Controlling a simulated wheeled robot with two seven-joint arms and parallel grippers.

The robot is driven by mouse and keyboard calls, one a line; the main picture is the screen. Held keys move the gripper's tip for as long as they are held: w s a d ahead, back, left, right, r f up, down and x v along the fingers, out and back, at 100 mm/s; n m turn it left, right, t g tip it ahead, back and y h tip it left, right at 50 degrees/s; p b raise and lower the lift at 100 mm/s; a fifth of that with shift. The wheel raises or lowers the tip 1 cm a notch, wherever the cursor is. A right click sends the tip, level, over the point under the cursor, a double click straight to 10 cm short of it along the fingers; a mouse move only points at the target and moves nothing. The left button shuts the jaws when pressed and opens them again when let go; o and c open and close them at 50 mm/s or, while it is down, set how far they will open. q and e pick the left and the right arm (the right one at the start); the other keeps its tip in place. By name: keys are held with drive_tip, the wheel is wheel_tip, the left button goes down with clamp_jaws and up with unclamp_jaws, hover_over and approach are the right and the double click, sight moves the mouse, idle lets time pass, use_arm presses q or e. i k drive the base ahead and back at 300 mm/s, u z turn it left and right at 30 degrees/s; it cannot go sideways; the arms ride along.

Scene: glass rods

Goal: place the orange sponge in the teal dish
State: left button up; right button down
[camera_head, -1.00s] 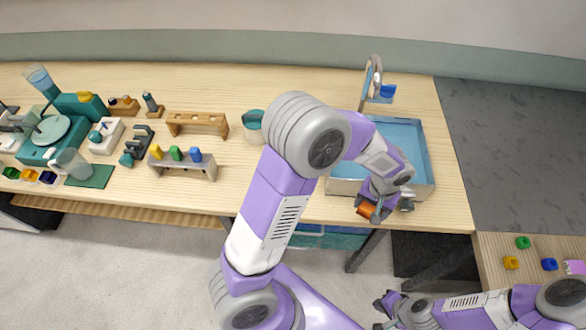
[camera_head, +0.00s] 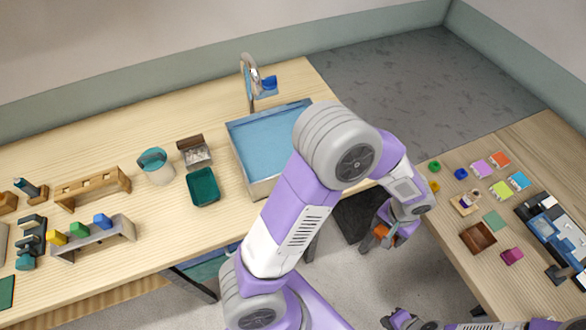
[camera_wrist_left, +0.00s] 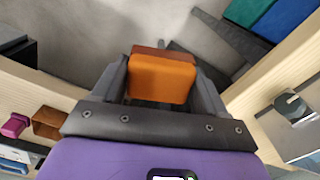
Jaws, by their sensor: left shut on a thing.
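The orange sponge (camera_head: 382,231) is held between the fingers of my left gripper (camera_head: 378,239), over the floor gap between the two tables. In the left wrist view the sponge (camera_wrist_left: 162,77) sits squarely between both fingers, with a darker brown-red strip along its far edge. The teal dish (camera_head: 204,188) is a dark, empty-looking rectangular dish on the long table, left of the sink and well to the left of my left gripper. My right gripper (camera_head: 400,318) is at the bottom edge of the head view, partly cut off; its jaws are unclear.
A blue sink basin (camera_head: 265,148) with a tap (camera_head: 250,80) stands right of the dish. A cup (camera_head: 156,166) and a small holder (camera_head: 195,151) stand behind the dish. A side table at right bears a brown tray (camera_head: 478,238) and several small coloured pieces.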

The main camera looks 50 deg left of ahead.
sight(204, 189)
drive_tip(key=z, duration=0.3)
drive_tip(key=k, duration=0.55)
drive_tip(key=u, duration=1.6)
drive_tip(key=i, duration=0.45)
drive_tip(key=z, duration=0.05)
